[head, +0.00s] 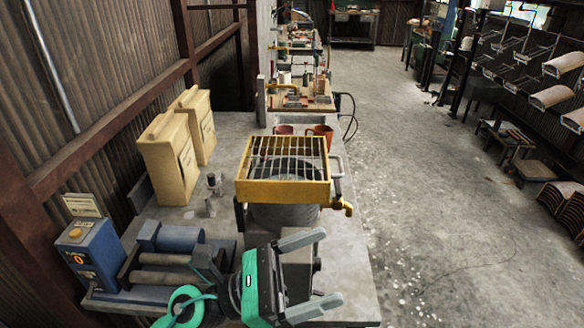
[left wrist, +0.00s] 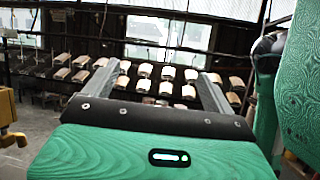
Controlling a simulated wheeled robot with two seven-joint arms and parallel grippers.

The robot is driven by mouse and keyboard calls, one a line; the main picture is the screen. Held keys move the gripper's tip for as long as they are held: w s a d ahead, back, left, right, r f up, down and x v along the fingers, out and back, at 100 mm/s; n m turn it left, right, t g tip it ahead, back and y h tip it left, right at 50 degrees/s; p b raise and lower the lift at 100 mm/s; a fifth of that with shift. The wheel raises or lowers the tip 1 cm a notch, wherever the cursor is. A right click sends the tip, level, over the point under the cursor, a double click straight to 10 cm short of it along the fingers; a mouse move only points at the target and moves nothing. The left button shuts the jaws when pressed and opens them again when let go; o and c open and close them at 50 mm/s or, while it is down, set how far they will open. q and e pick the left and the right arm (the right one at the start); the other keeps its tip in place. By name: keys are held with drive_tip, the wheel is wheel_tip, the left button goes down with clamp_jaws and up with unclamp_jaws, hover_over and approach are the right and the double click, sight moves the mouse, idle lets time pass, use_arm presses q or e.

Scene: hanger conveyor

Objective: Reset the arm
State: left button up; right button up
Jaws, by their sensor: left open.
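My left gripper (head: 332,266) is at the bottom middle of the head view, over the near part of the workbench. Its two grey fingers point right and stand well apart, with nothing between them. It lies in front of the yellow-framed grate (head: 283,187), nearer to me and apart from it in the picture. In the left wrist view the same gripper (left wrist: 161,70) shows open and empty, facing hanging rows of pale curved pieces (left wrist: 167,73) in the distance. My right gripper does not show in either view.
A blue control box (head: 92,255) and a blue roller machine (head: 170,240) stand on the bench at left. Two cream containers (head: 170,165) stand by the wall. Reddish pots (head: 320,135) sit behind the grate. Open floor (head: 430,210) lies right of the bench.

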use_arm(q)
drive_tip(key=w+a+f+n+t+y, duration=0.1)
drive_tip(key=w+a+n+t+y, duration=0.4)
drive_tip(key=n+t, duration=0.6)
drive_tip(key=w+a+n+t+y, duration=0.4)
drive_tip(key=a+n+t+y, duration=0.3)
drive_tip(key=n, duration=0.8)
drive_tip(key=a+f+n+g+y, duration=0.4)
drive_tip(key=a+f+n+y, duration=0.6)
drive_tip(key=f+n, duration=0.55)
drive_tip(key=s+a+f+n+g, duration=0.2)
drive_tip(key=s+f+n+g, duration=0.3)
drive_tip(key=s+f+g, duration=0.35)
drive_tip(key=s+a+f+n+g, duration=0.2)
drive_tip(key=s+f+n+g, duration=0.3)
drive_tip(key=s+f, duration=0.5)
wheel_tip(320, 180, down, 31)
drive_tip(key=s, duration=0.2)
drive_tip(key=s+a+f+g, duration=0.2)
drive_tip(key=s+a+f, duration=0.1)
drive_tip(key=s+f, duration=1.5)
drive_tip(key=shift+s+f+m+y, duration=0.15)
drive_tip(key=shift+s+m+y, duration=0.1)
drive_tip(key=shift+m+y, duration=0.1)
drive_tip(key=shift+a, duration=0.1)
